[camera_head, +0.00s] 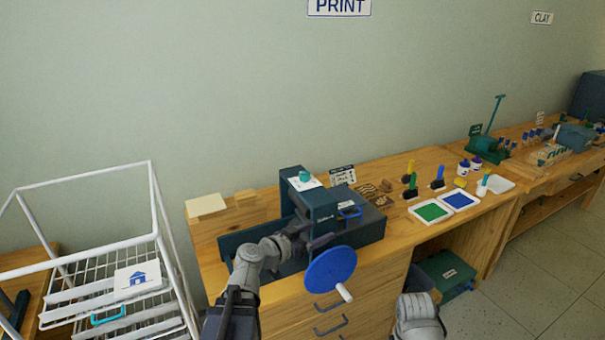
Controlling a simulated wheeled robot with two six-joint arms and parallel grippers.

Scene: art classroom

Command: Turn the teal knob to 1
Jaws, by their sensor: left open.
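The teal knob (305,176) sits on a white dial plate (313,184) on top of the dark teal press (320,207). The dial's marks are too small to read, so I cannot tell the knob's setting. My left gripper (322,239) is open, in front of the press and below the knob, apart from it. It points to the right, near the blue handwheel (331,268). Part of my right arm shows at the bottom edge; its gripper does not show clearly.
The wooden bench (395,232) carries green (431,211) and blue (459,200) ink trays right of the press. A white wire rack (160,235) stands at left with a house print (137,280). The handwheel juts out before the drawers. The air above the press is clear.

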